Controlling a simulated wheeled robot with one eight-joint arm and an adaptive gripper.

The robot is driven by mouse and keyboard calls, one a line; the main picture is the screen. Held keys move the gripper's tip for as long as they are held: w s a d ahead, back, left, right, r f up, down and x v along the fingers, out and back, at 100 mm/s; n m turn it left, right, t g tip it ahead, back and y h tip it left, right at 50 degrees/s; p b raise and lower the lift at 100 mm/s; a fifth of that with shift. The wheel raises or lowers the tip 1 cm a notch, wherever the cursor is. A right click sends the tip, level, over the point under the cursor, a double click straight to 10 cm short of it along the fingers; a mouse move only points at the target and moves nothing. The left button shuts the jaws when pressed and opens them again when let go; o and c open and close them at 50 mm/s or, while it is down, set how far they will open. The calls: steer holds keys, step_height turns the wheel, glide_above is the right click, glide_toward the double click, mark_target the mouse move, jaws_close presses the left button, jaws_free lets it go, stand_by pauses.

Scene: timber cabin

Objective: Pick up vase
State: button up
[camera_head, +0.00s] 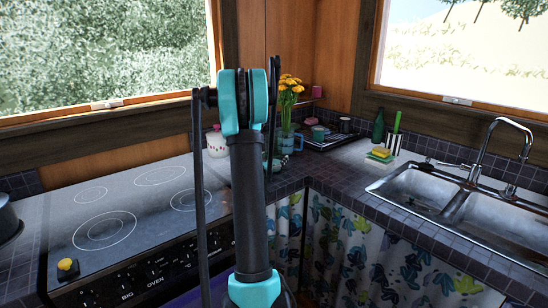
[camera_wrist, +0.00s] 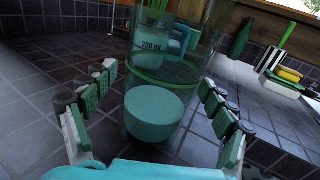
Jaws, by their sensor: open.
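A clear glass vase (camera_wrist: 154,112) with a pale teal lower part stands upright on the dark tiled counter in the wrist view. My gripper (camera_wrist: 158,78) is open, with one finger on each side of the vase. I cannot tell whether either finger touches it. Behind the vase, partly seen through its glass, is a measuring jug (camera_wrist: 181,38) with a blue handle and "250 ml" marked on it. In the head view my arm hides the gripper and most of the vase; yellow flowers (camera_head: 289,88) show just right of the arm.
A stove (camera_head: 110,225) is at left, with a white pot (camera_head: 216,143) at its back corner. A sink (camera_head: 460,200) with a tap is at right. A green bottle (camera_head: 378,126) and yellow-green sponges (camera_head: 380,154) sit toward the sink. Tiles left of the vase are bare.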

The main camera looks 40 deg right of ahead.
steer(key=shift+c, duration=0.6)
steer(key=c, duration=1.7)
steer(key=shift+r, duration=0.15)
